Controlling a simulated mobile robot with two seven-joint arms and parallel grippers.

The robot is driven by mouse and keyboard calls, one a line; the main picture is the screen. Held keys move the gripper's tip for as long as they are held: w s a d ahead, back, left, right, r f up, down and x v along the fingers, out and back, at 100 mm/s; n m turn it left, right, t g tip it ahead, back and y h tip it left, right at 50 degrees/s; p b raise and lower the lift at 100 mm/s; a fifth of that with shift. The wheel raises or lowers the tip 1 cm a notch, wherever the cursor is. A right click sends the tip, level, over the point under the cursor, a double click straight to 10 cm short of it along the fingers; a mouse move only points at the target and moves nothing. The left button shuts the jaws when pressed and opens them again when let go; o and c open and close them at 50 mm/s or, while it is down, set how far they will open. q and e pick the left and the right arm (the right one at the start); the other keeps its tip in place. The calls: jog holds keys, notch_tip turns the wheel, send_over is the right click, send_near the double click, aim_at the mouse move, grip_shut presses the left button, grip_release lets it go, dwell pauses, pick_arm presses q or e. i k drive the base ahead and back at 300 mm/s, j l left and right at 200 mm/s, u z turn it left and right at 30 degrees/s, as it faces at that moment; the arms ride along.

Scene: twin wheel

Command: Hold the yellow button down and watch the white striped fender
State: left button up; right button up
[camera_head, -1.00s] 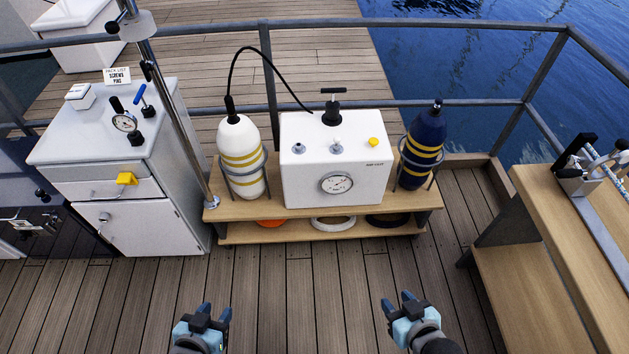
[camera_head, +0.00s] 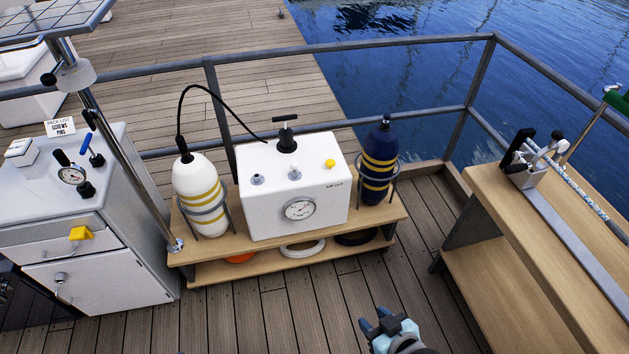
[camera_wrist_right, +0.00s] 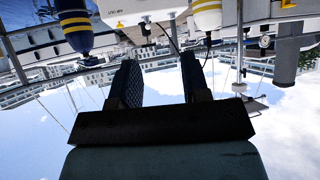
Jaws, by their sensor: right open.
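The yellow button (camera_head: 330,163) sits on top of the white box (camera_head: 295,185), at its right side; it also shows in the right wrist view (camera_wrist_right: 120,25). The white fender (camera_head: 202,193) with yellow stripes stands upright in a wire holder left of the box. A black hose runs from its top to the box. A navy fender (camera_head: 379,160) with yellow stripes stands in a holder on the right. My right gripper (camera_head: 377,324) is open and empty, low in the head view, in front of the bench and well apart from the button. My left gripper is out of the head view.
The box and fenders stand on a wooden bench (camera_head: 245,246) with rings on its lower shelf. A white cabinet (camera_head: 75,215) with a post beside it is at left. A wooden table (camera_head: 530,225) is at right. Railing runs behind; the deck in front is clear.

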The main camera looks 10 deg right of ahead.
aim_at(330, 163)
jog(key=i+l, duration=0.2)
jog(key=i, duration=0.35)
jog(key=i+l, duration=0.2)
jog(key=i, duration=0.35)
jog(key=i+l, duration=0.2)
jog(key=i, duration=0.3)
jog(key=z, duration=0.05)
